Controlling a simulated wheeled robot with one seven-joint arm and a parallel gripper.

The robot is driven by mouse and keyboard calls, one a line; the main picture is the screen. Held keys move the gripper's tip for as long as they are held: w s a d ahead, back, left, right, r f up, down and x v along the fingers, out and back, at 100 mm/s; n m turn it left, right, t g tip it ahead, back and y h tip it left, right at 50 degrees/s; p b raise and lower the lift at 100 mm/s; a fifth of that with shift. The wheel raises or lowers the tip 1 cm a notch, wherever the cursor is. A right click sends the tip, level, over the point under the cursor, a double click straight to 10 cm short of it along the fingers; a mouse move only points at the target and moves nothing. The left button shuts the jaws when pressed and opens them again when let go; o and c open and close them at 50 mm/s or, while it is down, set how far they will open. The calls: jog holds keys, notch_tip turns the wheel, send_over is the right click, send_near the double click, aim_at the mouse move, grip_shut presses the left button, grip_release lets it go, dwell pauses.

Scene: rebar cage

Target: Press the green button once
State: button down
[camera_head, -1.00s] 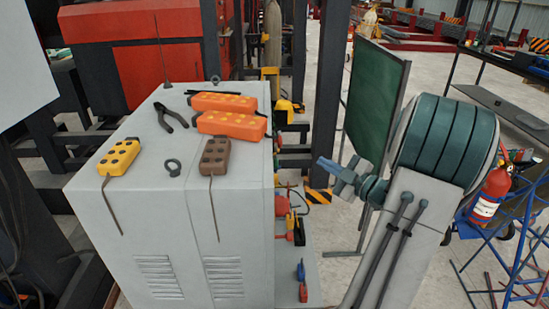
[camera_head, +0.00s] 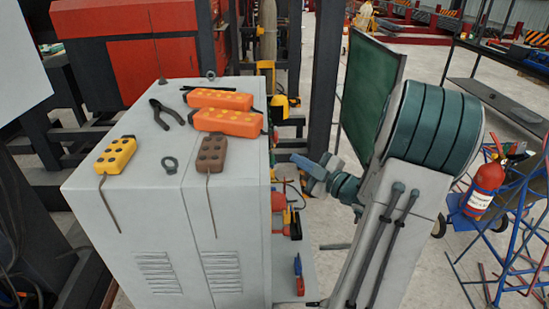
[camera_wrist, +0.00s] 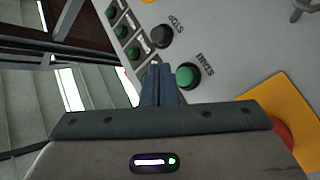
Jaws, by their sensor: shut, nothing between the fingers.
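The green button (camera_wrist: 188,75) is round, sits in a dark ring and has a "START" label beside it on a grey panel (camera_wrist: 235,45) in the wrist view. My gripper (camera_wrist: 160,72) has its fingers together and empty. In the wrist view its tips appear just left of the green button; I cannot tell the distance to the panel. A dark round button (camera_wrist: 160,36) labelled "STOP" is above the tips. In the head view my gripper (camera_head: 299,162) is right of the grey cabinet (camera_head: 120,235). The green button cannot be made out there.
A red button (camera_wrist: 284,134) on a yellow plate (camera_wrist: 262,108) is at the right of the wrist view, partly hidden by my gripper. Small green buttons (camera_wrist: 121,30) line the panel's left. Orange (camera_head: 228,122), yellow (camera_head: 115,155) and brown (camera_head: 212,154) control boxes lie on the cabinet.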

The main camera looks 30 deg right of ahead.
jog(key=shift+w+a+b, duration=0.2)
jog(key=shift+w+a, duration=0.1)
jog(key=shift+a, duration=0.3)
jog(key=shift+w+a+b, duration=0.15)
jog(key=shift+w+a, duration=0.1)
jog(key=shift+a, duration=0.3)
jog(key=shift+a, duration=0.1)
dwell(1.2)
jog(key=shift+w+a+b, duration=0.2)
jog(key=shift+a+b, duration=0.1)
jog(key=shift+w+a+b, duration=0.35)
jog(key=shift+a, duration=0.45)
dwell(1.0)
jog(key=shift+d, duration=0.1)
jog(key=shift+s+d, duration=0.3)
jog(key=shift+d, duration=0.2)
jog(key=shift+s+d, duration=0.25)
jog(key=shift+d, duration=0.25)
jog(key=shift+s+d+b, duration=0.1)
jog(key=shift+s+d, duration=0.25)
jog(key=shift+d, duration=0.4)
jog(key=shift+s+d+b, duration=0.15)
jog(key=shift+s+d, duration=0.25)
jog(key=shift+d, duration=0.4)
jog(key=shift+s+d+b, duration=0.1)
jog(key=shift+s+d, duration=0.25)
jog(key=shift+d, duration=0.4)
